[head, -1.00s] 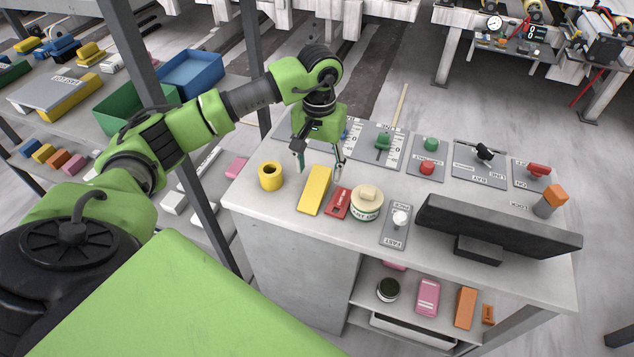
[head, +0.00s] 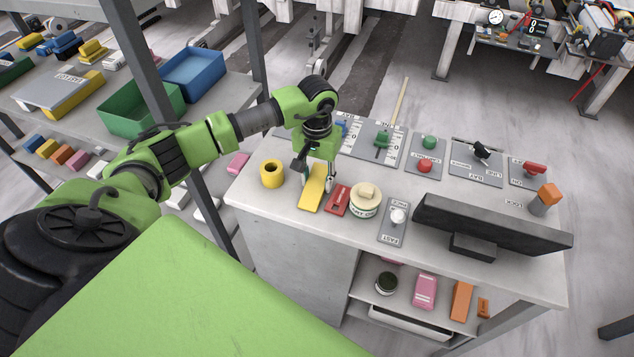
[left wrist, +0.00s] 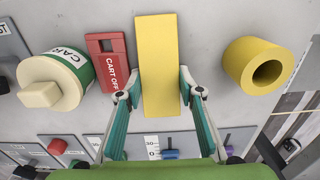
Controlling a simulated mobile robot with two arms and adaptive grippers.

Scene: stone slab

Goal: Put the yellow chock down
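The yellow chock (head: 311,193) is a long flat block lying on the grey stone slab (head: 262,210), near its left front part. It also shows in the left wrist view (left wrist: 159,60), its near end between the fingers. My left gripper (head: 316,176) comes down over the far end of the chock. In the left wrist view the fingers (left wrist: 160,95) are open, one on each side of the chock, with a narrow gap on both sides. My right gripper is not in view.
A yellow ring (head: 272,174) stands left of the chock. A red tag block (head: 337,200) and a cream-lidded round tin (head: 364,201) sit close on its right. Control plates with knobs line the back; a dark monitor (head: 490,226) stands at right. The slab's front left is clear.

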